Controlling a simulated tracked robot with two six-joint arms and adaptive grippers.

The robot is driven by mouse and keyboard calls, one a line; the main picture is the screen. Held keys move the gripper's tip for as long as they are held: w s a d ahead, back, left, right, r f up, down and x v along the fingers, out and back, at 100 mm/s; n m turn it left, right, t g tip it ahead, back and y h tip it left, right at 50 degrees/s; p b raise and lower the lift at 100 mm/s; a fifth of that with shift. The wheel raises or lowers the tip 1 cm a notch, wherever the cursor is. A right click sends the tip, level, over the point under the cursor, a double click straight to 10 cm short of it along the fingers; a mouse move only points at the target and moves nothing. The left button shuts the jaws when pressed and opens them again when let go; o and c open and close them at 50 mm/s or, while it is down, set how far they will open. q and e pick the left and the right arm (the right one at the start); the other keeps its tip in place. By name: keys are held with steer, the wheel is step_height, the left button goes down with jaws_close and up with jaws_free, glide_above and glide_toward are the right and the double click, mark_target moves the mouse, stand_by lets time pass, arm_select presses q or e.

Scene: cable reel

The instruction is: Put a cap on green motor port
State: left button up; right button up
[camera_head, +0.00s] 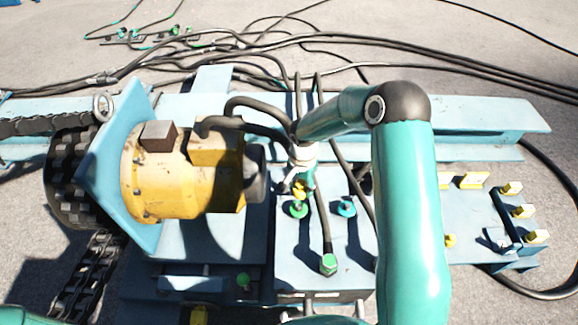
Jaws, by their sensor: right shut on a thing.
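My right gripper (301,180) reaches in from the right, points down and is shut on a small yellow piece (299,188) that looks like a cap. The yellow piece is right above the green port (298,209) on the blue block beside the motor. I cannot tell whether it touches the port. The gripper partly hides it. The yellow motor (165,180) is left of the gripper. My left gripper is not in view.
A blue port (347,207) is just right of the green one. A hose with a green fitting (328,264) stands in front. Black hoses (262,110) pass close behind my gripper. Several yellow fittings (523,211) are on the right plate. A chain (88,270) hangs at left.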

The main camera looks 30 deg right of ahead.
mark_target(299, 205)
steer(key=shift+d+f, duration=0.15)
steer(key=shift+d, duration=0.05)
steer(key=shift+f, duration=0.2)
steer(key=shift+w+a+f+b, duration=0.15)
steer(key=shift+f+b, duration=0.35)
steer(key=shift+f, duration=0.1)
step_height(299, 205, down, 6)
steer(key=b, duration=0.3)
steer(key=shift+f+b, duration=0.45)
steer(key=shift+b, duration=0.1)
steer(key=shift+a, duration=0.1)
steer(key=shift+b, duration=0.45)
steer(key=shift+b, duration=0.35)
